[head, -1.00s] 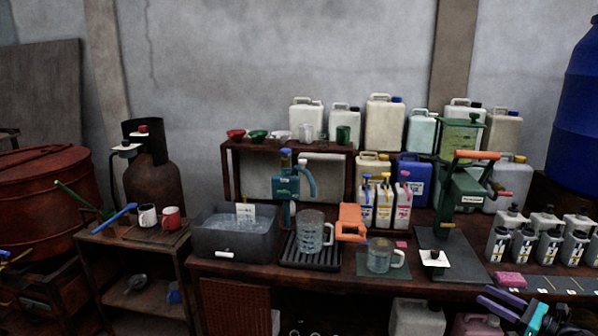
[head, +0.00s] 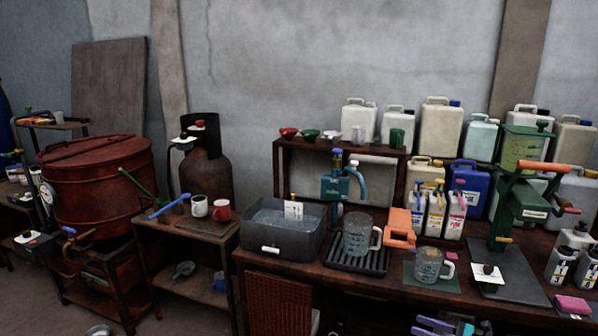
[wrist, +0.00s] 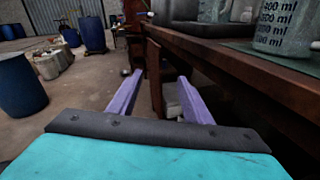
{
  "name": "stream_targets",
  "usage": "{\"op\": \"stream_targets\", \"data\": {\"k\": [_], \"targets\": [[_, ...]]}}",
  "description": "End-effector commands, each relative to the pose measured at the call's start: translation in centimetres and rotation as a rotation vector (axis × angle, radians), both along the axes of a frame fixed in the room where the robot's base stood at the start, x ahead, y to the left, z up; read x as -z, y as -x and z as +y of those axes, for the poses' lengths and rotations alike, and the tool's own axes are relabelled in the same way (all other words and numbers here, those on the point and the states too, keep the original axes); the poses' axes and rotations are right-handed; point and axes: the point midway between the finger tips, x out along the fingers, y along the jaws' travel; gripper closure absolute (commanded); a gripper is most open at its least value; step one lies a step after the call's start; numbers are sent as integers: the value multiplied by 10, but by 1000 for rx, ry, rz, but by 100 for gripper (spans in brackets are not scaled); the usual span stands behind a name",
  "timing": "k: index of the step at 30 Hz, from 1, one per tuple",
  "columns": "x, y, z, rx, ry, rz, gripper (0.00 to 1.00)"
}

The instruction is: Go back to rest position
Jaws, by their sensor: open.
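My gripper shows in the wrist view (wrist: 160,98) with its two purple fingers spread apart and nothing between them. It is beside the front edge of the wooden workbench (wrist: 235,68), at the left of that edge in the wrist view. In the head view only a part of my gripper (head: 442,327) shows at the bottom edge, below the bench front. The rest of my arm is out of the head frame.
The bench (head: 330,278) carries a grey water basin (head: 262,238), glass jugs (head: 357,237) on a drip tray and mat, and a green press (head: 520,205). A side shelf (head: 190,236) and red vat (head: 97,188) stand left. Open floor with blue drums (wrist: 20,88) shows in the wrist view.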

Motion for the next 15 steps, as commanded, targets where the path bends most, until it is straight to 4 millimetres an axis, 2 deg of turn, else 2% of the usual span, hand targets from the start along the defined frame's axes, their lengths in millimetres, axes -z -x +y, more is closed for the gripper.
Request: {"op": "stream_targets", "data": {"k": [1, 8, 15], "targets": [[11, 0, 26, -33, 5, 19, 55], [58, 11, 123, -179, 64, 91, 55], [110, 44, 217, -347, 164, 144, 55]]}}
